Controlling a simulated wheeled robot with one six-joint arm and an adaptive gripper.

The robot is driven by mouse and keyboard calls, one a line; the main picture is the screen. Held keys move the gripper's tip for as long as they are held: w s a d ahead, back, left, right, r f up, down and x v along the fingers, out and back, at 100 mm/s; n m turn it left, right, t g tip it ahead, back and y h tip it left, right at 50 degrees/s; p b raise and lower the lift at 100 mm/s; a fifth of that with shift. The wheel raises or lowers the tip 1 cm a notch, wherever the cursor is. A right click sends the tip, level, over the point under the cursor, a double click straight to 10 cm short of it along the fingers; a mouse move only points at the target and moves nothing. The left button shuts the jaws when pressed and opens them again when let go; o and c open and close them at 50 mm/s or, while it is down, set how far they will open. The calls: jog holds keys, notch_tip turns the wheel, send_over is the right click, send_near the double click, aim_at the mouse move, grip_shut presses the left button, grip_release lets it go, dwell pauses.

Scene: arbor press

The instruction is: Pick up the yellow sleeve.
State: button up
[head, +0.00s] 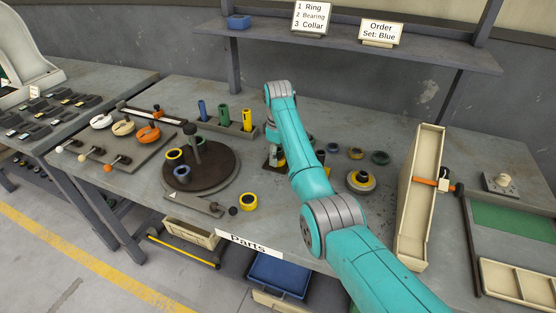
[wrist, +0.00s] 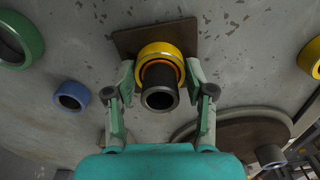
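The yellow sleeve (head: 247,119) is an upright tube at the right end of a low rack, beside a green tube (head: 223,116) and a blue tube (head: 201,110). My gripper (head: 274,156) is to the right of the rack and nearer the front, partly hidden by my arm. In the wrist view my gripper's fingers (wrist: 160,76) stand either side of a yellow ring (wrist: 158,50), which sits around a dark hollow post on a brown square plate (wrist: 126,41). Whether the fingers touch the ring is unclear.
A dark round turntable (head: 208,178) with a post and rings is left of my gripper. A loose yellow ring (head: 249,201) lies in front. Several rings lie to the right, near a tall beige tray (head: 410,225). A shelf (head: 350,45) overhangs the back.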

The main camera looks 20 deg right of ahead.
jog(key=shift+c, duration=0.7)
notch_tip(320, 180, up, 10)
jog(key=shift+r, duration=0.1)
jog(key=shift+s+a, duration=0.1)
